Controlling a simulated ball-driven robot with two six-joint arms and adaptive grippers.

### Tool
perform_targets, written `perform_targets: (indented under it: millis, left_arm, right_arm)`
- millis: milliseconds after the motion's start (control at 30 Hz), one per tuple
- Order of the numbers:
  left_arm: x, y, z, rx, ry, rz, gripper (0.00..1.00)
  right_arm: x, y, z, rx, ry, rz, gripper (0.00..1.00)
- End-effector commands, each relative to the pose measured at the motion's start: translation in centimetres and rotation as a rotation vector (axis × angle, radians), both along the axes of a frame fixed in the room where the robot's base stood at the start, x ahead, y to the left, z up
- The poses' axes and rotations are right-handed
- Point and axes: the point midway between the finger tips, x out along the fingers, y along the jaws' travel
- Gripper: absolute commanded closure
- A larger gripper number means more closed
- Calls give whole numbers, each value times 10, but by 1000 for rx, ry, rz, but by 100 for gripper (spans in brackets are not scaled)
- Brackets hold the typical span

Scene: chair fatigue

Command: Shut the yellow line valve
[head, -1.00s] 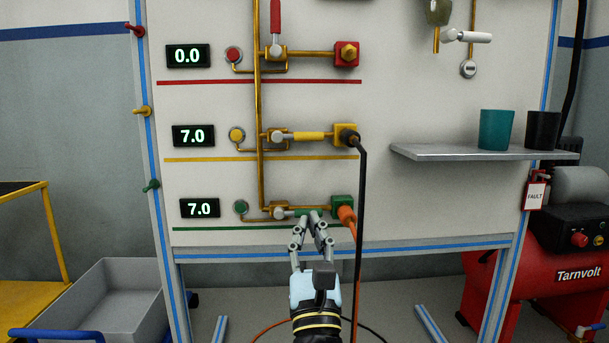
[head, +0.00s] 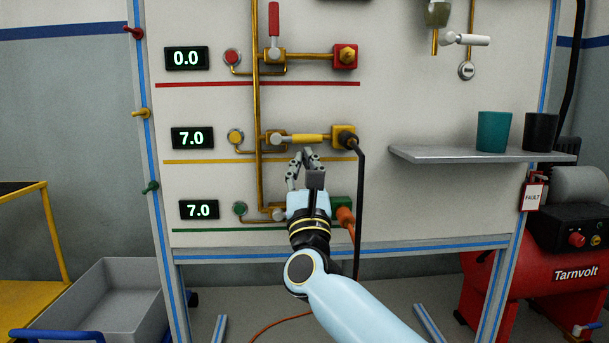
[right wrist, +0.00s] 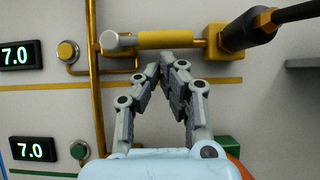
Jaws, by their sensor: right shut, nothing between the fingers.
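The yellow line valve has a yellow lever handle (head: 308,138) lying level, in line with its brass pipe; it also shows in the right wrist view (right wrist: 165,40). A black hose plug sits in the yellow outlet block (head: 341,136) at its right. The yellow line display (head: 193,138) reads 7.0. My right gripper (head: 302,153) is shut and empty, its fingertips just below the yellow handle; in the right wrist view the fingertips (right wrist: 168,58) meet under the handle. I cannot tell if they touch it. My left gripper is out of view.
Above, the red lever (head: 273,19) stands upright and its display reads 0.0. Below, the green line display (head: 199,209) reads 7.0; my gripper hides its handle. A shelf (head: 430,154) with two cups juts out at right. The black hose hangs close right of my gripper.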

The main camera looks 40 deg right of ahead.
Motion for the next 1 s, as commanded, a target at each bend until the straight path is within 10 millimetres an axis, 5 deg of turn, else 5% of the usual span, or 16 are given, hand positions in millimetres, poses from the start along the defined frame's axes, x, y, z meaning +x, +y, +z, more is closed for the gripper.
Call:
perform_targets:
  millis: [467,1000]
  left_arm:
    - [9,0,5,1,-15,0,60]
    - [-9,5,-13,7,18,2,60]
  right_arm:
    - [-1,-1,2,-20,12,0,100]
    - [-3,-4,7,-101,59,0,100]
